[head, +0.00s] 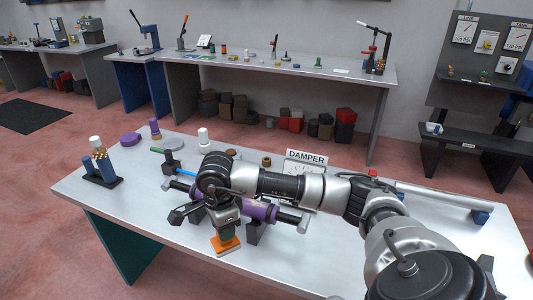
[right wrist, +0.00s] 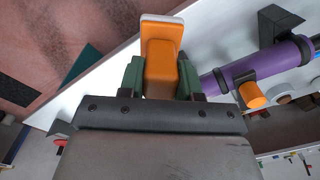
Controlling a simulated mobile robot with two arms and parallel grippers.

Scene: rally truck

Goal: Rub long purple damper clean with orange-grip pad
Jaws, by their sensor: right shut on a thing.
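The long purple damper (head: 262,210) lies across dark supports on the near workbench, partly hidden behind my right arm in the head view. It also shows at the right of the right wrist view (right wrist: 262,64). My right gripper (head: 229,231) is shut on the orange-grip pad (head: 225,245), at the front side of the damper. In the right wrist view the orange grip (right wrist: 160,62) sits between the two green fingers, with a pale edge at its far end. The pad appears apart from the damper. My left gripper is not in view.
The near bench (head: 125,215) also holds a bottle rack (head: 103,178), a purple disc (head: 130,139), a DAMPER sign (head: 307,157) and a silver tube (head: 440,195) at right. The bench's front left is clear. An orange cylinder (right wrist: 252,95) shows beside the damper.

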